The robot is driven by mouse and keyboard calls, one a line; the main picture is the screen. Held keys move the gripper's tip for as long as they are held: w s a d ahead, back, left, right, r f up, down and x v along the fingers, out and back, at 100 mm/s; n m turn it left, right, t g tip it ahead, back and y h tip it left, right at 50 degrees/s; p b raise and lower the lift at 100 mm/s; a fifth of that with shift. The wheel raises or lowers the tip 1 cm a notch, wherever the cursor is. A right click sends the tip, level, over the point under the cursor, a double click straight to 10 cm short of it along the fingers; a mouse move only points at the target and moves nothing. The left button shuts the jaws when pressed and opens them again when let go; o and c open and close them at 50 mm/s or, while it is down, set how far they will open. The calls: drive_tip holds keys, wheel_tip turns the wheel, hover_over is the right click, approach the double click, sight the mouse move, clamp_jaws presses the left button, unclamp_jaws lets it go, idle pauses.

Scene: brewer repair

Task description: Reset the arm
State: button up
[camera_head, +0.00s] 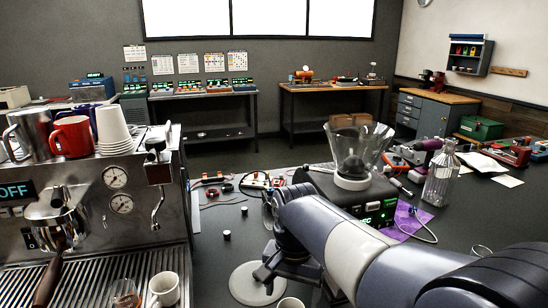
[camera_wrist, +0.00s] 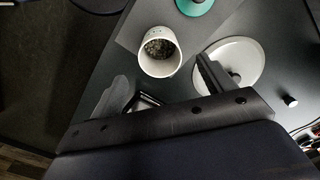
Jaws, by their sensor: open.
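My arm (camera_head: 350,245) reaches in from the lower right in the head view and bends down over the dark worktop. In the wrist view my gripper (camera_wrist: 162,88) has its two fingers spread apart, with nothing between them. A white cup (camera_wrist: 160,50) with dark grainy contents stands just beyond the fingers. A white round disc (camera_wrist: 244,62) lies to its right, partly behind the right finger. The disc also shows in the head view (camera_head: 247,286), below the bent end of my arm. A cup rim (camera_head: 290,303) shows at the bottom edge there.
An espresso machine (camera_head: 95,185) with cups on top stands at the left. A black device with a clear hopper (camera_head: 352,150) stands behind my arm. Small dark caps (camera_head: 227,236) stand on the worktop.

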drive_tip(key=shift+r, duration=0.65)
drive_tip(key=shift+w, duration=0.1)
